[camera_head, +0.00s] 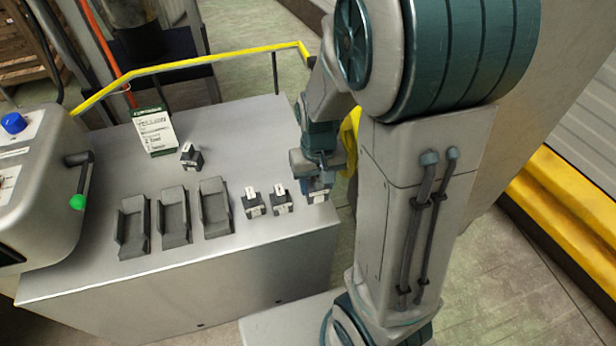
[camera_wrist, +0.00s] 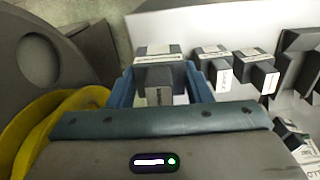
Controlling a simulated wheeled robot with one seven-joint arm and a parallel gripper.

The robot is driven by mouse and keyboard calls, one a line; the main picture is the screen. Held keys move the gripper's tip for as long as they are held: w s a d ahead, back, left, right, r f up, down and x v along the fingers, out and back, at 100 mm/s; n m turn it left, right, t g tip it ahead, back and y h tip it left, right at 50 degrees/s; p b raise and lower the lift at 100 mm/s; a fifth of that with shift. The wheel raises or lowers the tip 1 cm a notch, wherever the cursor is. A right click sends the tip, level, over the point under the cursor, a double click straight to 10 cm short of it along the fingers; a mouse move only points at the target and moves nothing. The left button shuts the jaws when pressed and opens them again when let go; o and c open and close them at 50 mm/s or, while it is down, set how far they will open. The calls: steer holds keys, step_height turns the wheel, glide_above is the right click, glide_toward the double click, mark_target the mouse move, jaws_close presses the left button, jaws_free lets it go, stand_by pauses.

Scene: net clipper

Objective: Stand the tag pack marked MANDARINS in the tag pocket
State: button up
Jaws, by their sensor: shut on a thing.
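My gripper (camera_head: 316,184) is at the right front of the grey bench, shut on a small dark pack (camera_head: 317,196) with a white label. In the wrist view the pack (camera_wrist: 158,68) sits between the fingers (camera_wrist: 160,88). It looks upright; I cannot tell whether it still touches the bench. Two similar packs (camera_head: 253,203) (camera_head: 279,200) stand just left of it, and another pack (camera_head: 190,156) stands farther back. No label is readable, so I cannot tell which is MANDARINS. Three dark open pockets (camera_head: 132,228) (camera_head: 173,217) (camera_head: 213,208) lie in a row farther left.
A white card with a green header (camera_head: 154,131) stands at the back of the bench. A grey machine (camera_head: 40,190) with a green-knobbed lever is at the left. A yellow rail (camera_head: 190,63) runs along the back. Bare bench (camera_head: 240,150) lies behind the pockets and packs.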

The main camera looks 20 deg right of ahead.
steer(key=s+d+r, duration=0.1)
steer(key=s+r, duration=0.3)
steer(key=s, duration=0.2)
steer(key=shift+s+d+p, duration=0.2)
steer(key=shift+d+p, duration=0.1)
steer(key=shift+d, duration=0.1)
